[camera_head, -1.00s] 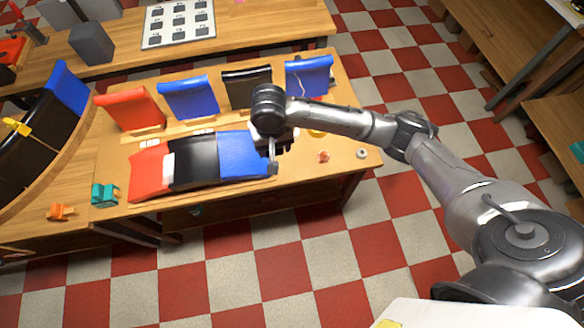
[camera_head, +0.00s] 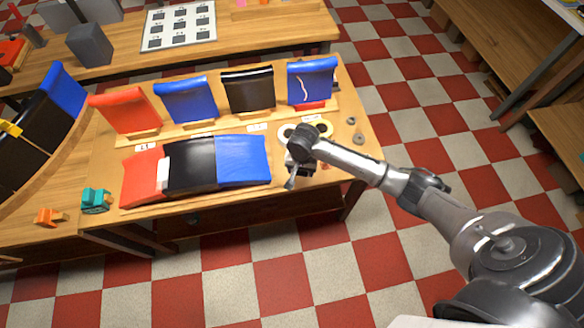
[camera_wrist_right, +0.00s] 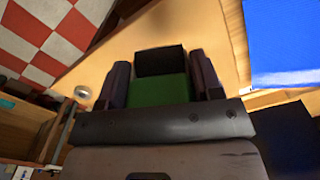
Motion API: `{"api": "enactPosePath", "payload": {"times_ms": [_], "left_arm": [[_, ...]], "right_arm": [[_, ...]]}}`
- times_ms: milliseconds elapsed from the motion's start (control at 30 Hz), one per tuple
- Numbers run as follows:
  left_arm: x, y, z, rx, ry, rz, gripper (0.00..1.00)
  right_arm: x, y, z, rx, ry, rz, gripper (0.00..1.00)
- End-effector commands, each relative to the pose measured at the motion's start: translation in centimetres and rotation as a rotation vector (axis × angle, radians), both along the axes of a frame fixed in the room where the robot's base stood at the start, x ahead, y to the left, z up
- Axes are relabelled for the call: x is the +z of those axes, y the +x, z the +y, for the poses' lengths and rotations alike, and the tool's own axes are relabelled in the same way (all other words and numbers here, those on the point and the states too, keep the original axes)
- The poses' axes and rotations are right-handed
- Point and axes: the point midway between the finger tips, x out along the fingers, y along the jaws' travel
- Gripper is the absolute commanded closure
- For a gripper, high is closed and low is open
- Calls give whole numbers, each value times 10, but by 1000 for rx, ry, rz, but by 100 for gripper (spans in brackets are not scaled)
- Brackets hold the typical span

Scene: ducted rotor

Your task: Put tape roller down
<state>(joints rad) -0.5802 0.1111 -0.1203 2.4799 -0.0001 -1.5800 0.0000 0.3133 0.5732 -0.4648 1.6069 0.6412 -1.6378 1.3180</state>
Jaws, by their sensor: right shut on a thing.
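The tape roller (camera_wrist_right: 160,90) looks like a green block with a dark end in the right wrist view. My right gripper (camera_wrist_right: 158,64) is shut on it, with one dark finger on each side. In the head view my right gripper (camera_head: 297,168) is over the right part of the wooden table (camera_head: 332,170), right of the blue curved panel (camera_head: 242,160). The roller is mostly hidden there by my wrist. I cannot tell whether it touches the table. My left gripper is not in view.
Red (camera_head: 142,178) and black (camera_head: 190,165) panels adjoin the blue one. Several upright panels stand along the back. A teal tool (camera_head: 95,200) and an orange one (camera_head: 48,216) lie front left.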

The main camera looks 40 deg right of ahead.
Motion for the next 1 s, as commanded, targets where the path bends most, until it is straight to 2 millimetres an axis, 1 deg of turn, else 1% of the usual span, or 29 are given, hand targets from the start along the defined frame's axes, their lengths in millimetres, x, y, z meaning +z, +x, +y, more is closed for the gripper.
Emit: {"api": "enactPosePath", "payload": {"times_ms": [33, 100, 200, 333, 500, 633, 900, 1000], "left_arm": [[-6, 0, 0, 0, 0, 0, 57], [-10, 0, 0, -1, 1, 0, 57], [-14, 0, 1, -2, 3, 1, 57], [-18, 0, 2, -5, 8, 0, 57], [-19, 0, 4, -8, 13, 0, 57], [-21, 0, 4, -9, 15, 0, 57], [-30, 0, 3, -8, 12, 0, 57], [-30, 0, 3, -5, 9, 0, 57]], "right_arm": [[-9, 12, -2, -2, 0, -1, 63], [-16, 24, -4, -2, 0, 0, 63], [-24, 38, -6, -1, 0, -1, 63], [-31, 50, -8, 0, 1, -1, 63], [-34, 56, -9, 2, 0, 0, 63], [-39, 56, -9, 2, -1, 1, 63], [-71, 56, -10, 2, -2, 1, 63], [-74, 56, -10, 2, -1, -2, 63]]}}
